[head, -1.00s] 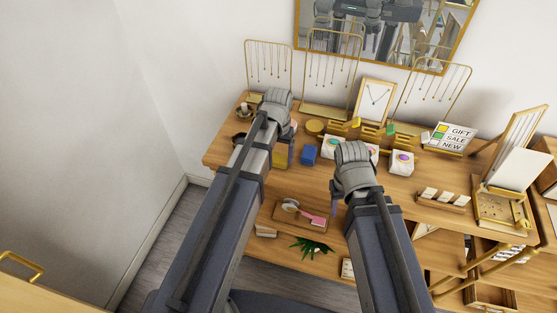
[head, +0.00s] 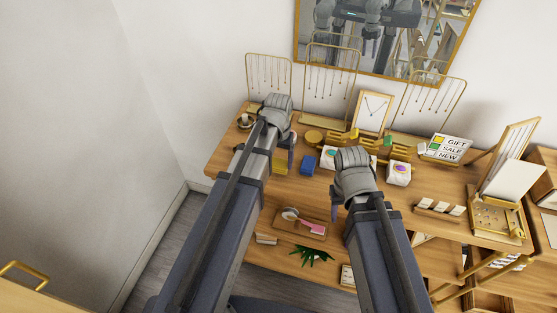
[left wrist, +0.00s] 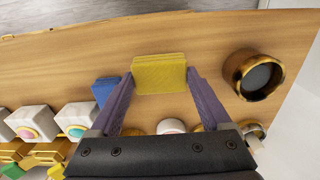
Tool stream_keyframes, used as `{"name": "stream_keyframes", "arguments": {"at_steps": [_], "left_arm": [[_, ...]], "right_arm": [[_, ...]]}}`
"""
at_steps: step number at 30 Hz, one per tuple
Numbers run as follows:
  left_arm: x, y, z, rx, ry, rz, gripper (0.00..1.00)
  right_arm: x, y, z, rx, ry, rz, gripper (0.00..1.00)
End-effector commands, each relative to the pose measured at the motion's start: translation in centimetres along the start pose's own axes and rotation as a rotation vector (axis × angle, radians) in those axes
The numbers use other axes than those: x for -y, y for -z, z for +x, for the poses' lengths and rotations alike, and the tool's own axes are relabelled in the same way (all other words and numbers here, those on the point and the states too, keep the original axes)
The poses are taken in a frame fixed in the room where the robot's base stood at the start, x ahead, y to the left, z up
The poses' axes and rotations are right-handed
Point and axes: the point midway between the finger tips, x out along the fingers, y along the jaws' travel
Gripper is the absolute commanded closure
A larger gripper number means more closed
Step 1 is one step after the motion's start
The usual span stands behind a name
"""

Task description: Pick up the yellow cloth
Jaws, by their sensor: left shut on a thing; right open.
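The yellow cloth (left wrist: 159,74) is a folded, ribbed block between the two purple fingers of my left gripper (left wrist: 160,78) in the left wrist view. The fingers touch its two short sides, so the gripper is shut on it. In the head view a part of the yellow cloth (head: 280,166) shows beside my left wrist, over the left part of the wooden table; my arm hides the rest. My right gripper (head: 338,203) is open over the table's front, and its fingers are mostly hidden by its wrist.
A blue block (left wrist: 103,90) stands close left of the cloth, and a brass-rimmed dark cup (left wrist: 253,75) is to its right. White boxes with coloured gems (head: 398,173) stand in the middle of the table. Necklace stands (head: 330,75) line the back.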

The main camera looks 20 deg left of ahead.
Motion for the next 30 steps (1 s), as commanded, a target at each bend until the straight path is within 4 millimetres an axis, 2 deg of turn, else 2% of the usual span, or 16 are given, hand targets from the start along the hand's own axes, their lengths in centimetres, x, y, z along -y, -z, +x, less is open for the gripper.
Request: {"name": "stream_keyframes", "arguments": {"at_steps": [1, 9, 12, 24, 25, 30], "left_arm": [[0.0, 0.0, -1.6, 0.0, 0.0, 0.0, 0.73], [0.0, 0.0, -5.7, 0.0, 0.0, 0.0, 0.73], [0.0, 0.0, -6.7, 0.0, 0.0, 0.0, 0.73], [0.0, 0.0, -7.1, 0.0, 0.0, 0.0, 0.73], [0.0, 0.0, -7.1, 0.0, 0.0, 0.0, 0.22], [0.0, 0.0, -7.1, 0.0, 0.0, 0.0, 0.41]], "right_arm": [[-0.1, -0.1, -1.5, 0.0, 0.0, 0.001, 0.5], [-0.5, -0.3, -5.7, 0.0, 0.002, 0.009, 0.5], [-0.6, -0.4, -6.7, 0.0, 0.002, 0.011, 0.5], [-0.6, -0.4, -7.0, 0.0, 0.003, 0.014, 0.5], [-0.6, -0.4, -7.0, 0.0, 0.003, 0.014, 0.5], [-0.6, -0.4, -7.0, 0.0, 0.003, 0.014, 0.5]]}}
